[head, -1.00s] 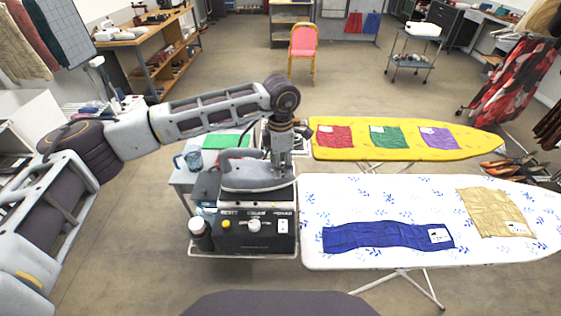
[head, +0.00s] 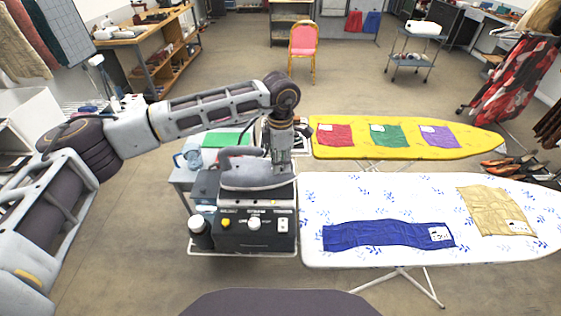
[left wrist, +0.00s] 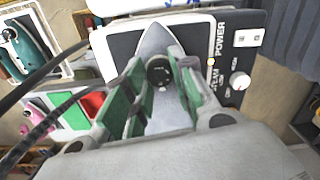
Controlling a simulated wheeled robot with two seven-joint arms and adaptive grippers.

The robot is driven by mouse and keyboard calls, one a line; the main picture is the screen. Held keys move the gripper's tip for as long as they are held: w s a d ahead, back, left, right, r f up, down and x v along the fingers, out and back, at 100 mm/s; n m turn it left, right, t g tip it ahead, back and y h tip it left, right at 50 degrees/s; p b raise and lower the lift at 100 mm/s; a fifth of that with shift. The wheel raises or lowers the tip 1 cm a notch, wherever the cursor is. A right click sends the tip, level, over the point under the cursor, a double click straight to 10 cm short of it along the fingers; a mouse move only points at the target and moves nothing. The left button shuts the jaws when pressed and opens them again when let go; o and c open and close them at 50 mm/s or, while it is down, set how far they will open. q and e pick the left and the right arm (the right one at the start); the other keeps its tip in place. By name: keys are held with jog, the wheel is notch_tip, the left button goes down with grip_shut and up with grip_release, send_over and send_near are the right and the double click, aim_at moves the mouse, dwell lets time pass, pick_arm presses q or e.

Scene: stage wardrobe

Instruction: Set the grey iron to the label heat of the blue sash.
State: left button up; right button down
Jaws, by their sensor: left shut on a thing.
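The grey iron (head: 258,174) rests on top of a black station (head: 255,232) left of the near ironing board. The left wrist view also shows the iron (left wrist: 170,115), with its round dark dial (left wrist: 159,70) between my fingers. My left gripper (head: 279,158) reaches down from above, shut on the dial. The dial's marks are too small to read. The blue sash (head: 375,236) lies flat on the white board with blue flowers; its white label (head: 440,234) faces up at its right end, its symbols not legible. My right gripper is out of view.
The station's front has a yellow button (head: 226,222), white knob (head: 254,223) and white switch (head: 283,225). A tan cloth (head: 490,208) lies on the near board (head: 330,190). The yellow board (head: 400,151) behind holds red, green and purple cloths. A bluish jug (head: 190,158) stands left.

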pick_arm(q)
jog(key=shift+f+m+b, duration=0.15)
jog(key=shift+m+b, duration=1.35)
jog(key=shift+b, duration=0.6)
jog(key=m+b, duration=0.4)
jog(key=b, duration=0.1)
jog(key=shift+m, duration=0.7)
jog(key=shift+m+b, duration=0.85)
jog(key=shift+m, duration=0.45)
jog(key=shift+m+b, duration=0.3)
jog(key=shift+b, duration=0.1)
jog(key=shift+r, duration=0.2)
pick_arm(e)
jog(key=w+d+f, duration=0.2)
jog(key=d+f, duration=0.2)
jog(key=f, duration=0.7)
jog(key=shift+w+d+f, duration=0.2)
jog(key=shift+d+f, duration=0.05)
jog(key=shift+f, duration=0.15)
